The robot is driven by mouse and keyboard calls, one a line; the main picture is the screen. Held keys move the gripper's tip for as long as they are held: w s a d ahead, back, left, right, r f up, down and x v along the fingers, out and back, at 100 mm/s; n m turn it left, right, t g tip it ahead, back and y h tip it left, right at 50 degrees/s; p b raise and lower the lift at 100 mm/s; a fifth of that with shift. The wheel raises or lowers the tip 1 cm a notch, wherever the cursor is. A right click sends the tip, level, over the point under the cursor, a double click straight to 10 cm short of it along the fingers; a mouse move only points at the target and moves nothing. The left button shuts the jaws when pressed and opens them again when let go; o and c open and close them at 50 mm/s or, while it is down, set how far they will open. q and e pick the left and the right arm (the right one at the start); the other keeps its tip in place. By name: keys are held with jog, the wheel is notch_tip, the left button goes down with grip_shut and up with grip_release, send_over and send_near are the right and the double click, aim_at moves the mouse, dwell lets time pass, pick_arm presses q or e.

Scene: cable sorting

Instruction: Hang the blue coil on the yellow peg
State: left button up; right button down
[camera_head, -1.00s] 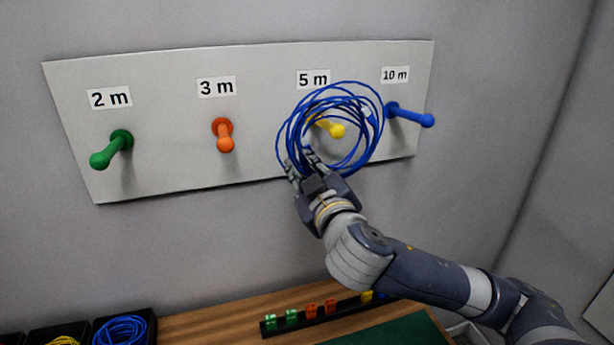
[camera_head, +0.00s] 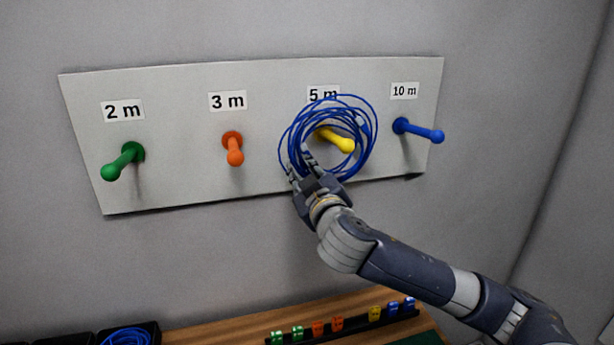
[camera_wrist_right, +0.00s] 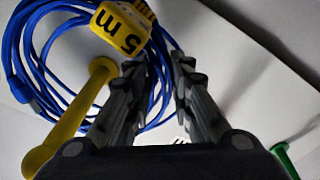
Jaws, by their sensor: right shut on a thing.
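The blue coil (camera_head: 297,130) hangs in loose loops below the 5 m label, partly covering it. The yellow peg (camera_head: 338,140) shows inside the ring of loops, its rounded tip in front of them. In the right wrist view the yellow peg (camera_wrist_right: 72,118) crosses in front of the blue coil (camera_wrist_right: 27,85), with its base close to the loops. My right gripper (camera_head: 300,165) is shut on the coil's lower left side. A yellow 5 m tag (camera_wrist_right: 122,30) on the coil sits just beyond the fingertips. My left gripper is out of view.
The pale board (camera_head: 180,190) also bears a green peg (camera_head: 124,162), an orange peg (camera_head: 233,148) and a blue peg (camera_head: 418,130). The blue peg is close to the coil's right. Below, a wooden table (camera_head: 220,325) carries a rack of coloured clips and dark bins.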

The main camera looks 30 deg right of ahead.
jog(key=shift+w+d, duration=0.1)
jog(key=shift+w, duration=0.25)
jog(key=shift+w+f+b, duration=0.2)
jog(key=shift+f+b, duration=0.4)
jog(key=shift+f, duration=0.15)
jog(key=shift+w+f+b, duration=0.15)
jog(key=shift+f+b, duration=0.45)
jog(key=shift+f, duration=0.1)
jog(key=c, duration=1.3)
grip_release()
jog(key=shift+c, duration=0.2)
jog(key=shift+s+f, duration=0.1)
jog(key=v, duration=0.7)
jog(key=shift+s, duration=0.2)
